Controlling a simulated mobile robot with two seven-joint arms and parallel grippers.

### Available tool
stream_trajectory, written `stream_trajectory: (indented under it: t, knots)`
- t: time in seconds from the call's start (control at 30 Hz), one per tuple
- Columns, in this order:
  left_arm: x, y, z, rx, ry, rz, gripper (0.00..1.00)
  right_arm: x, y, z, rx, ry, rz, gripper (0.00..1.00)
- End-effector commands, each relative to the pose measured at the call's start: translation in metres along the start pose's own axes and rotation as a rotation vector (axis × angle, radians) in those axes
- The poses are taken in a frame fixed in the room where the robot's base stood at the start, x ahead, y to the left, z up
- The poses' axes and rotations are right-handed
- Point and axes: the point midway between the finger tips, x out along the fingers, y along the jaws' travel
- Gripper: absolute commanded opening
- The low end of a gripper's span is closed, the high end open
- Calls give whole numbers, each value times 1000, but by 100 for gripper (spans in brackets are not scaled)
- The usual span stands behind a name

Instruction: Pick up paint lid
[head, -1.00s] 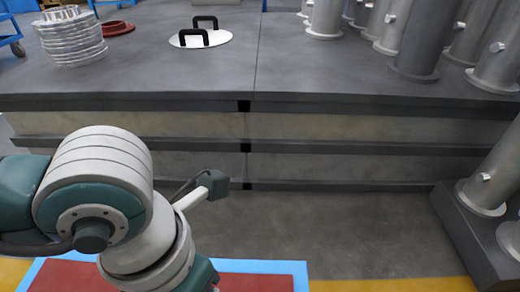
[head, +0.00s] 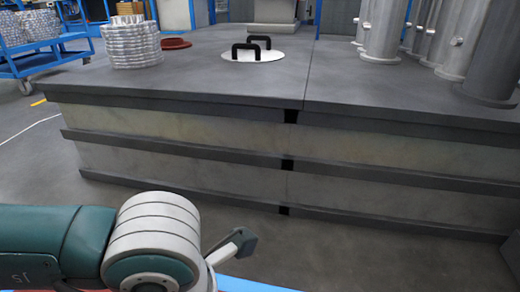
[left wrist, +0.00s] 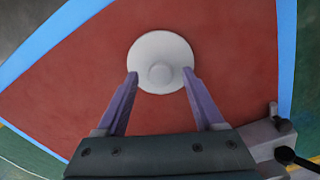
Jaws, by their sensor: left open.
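A flat white round lid with two black handles (head: 246,55) lies on the grey table top in the head view. A white disc with a round raised centre (left wrist: 160,42) shows over the red floor in the left wrist view; I cannot tell if this is the paint lid. My left gripper (left wrist: 160,73) is open, its two purple fingers pointing at this disc with the tips overlapping its lower edge in the picture. I see no contact. In the head view only my left arm shows, at lower left, away from the table. My right gripper is in neither view.
A stack of silvery rings (head: 131,42) and a red flanged disc (head: 175,43) stand on the table (head: 215,85) at left. Tall grey cylinders (head: 383,30) stand at right. A blue cart (head: 50,62) is behind at left. Grey floor (head: 40,150) is clear at left.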

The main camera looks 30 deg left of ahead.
Motion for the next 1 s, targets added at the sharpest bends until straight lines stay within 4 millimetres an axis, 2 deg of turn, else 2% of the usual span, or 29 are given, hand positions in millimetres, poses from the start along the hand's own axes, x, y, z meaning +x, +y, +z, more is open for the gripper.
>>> stream_trajectory:
  t: [0.2, 0.8, 1.0]
  knots:
    - [1, 0, 0, 0, -1, -1, 70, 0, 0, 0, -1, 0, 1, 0]
    - [1, 0, 0, 0, 0, -1, 2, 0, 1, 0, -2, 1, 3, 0]
    - [1, 0, 0, 0, 0, -1, 0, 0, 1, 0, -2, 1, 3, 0]
